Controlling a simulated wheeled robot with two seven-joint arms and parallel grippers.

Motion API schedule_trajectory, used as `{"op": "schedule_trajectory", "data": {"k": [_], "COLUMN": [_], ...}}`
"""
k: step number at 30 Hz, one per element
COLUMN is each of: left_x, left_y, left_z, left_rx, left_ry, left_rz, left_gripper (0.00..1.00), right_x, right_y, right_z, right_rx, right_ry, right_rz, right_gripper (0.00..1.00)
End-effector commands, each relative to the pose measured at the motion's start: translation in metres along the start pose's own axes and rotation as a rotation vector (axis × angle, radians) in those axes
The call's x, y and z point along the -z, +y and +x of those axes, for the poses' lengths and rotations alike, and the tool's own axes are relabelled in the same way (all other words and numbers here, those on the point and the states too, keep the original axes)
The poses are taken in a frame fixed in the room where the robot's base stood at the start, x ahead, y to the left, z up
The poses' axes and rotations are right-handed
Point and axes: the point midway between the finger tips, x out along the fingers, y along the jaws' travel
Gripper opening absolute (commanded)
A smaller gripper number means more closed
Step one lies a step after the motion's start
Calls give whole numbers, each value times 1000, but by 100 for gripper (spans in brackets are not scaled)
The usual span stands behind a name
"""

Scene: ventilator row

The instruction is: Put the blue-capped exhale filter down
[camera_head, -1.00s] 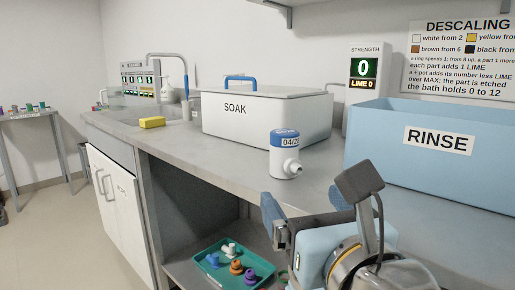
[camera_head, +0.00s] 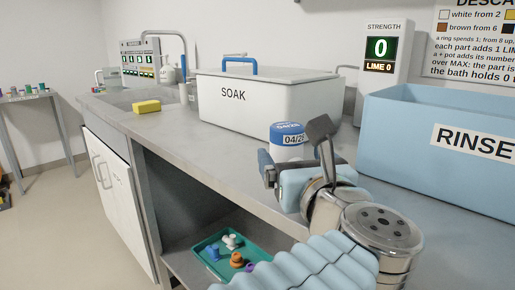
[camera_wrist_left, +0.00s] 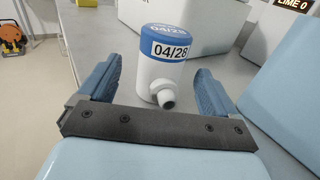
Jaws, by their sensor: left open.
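The exhale filter (camera_head: 287,142) is a white cylinder with a blue cap and a "04/28" label. It stands upright on the grey counter (camera_head: 215,128), in front of the SOAK bin. In the left wrist view the filter (camera_wrist_left: 160,68) shows whole, its side spout pointing toward my gripper. My left gripper (camera_wrist_left: 156,84) is open, with one blue finger on each side of the filter and a visible gap to both. In the head view my left gripper (camera_head: 282,170) hides the filter's lower part. My right gripper is not in view.
The white SOAK bin (camera_head: 240,108) with a blue-handled lid stands behind the filter. The blue RINSE tub (camera_head: 400,140) is to the right. A yellow sponge (camera_head: 146,106) lies to the left. A green tray (camera_head: 208,262) with small parts sits on the shelf below.

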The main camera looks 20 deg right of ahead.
Motion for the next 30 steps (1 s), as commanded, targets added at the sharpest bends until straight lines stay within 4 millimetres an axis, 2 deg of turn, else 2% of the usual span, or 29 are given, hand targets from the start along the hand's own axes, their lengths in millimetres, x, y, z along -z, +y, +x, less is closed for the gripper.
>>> {"op": "schedule_trajectory", "data": {"k": [6,9,17,28,30], "left_x": [-5,-4,-3,-3,-4], "left_y": [-2,-2,-2,-2,-2], "left_z": [35,46,50,49,49], "left_rx": [-4,-3,-1,-1,-1], "left_ry": [0,0,0,0,-1], "left_rz": [2,1,0,0,0], "left_gripper": [92,92,92,37,34], "right_x": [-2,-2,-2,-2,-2], "right_y": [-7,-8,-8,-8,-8], "right_z": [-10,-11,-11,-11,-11], "right_rx": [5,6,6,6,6], "right_ry": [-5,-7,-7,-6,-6], "right_rz": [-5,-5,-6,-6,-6], "right_gripper": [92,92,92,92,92]}}
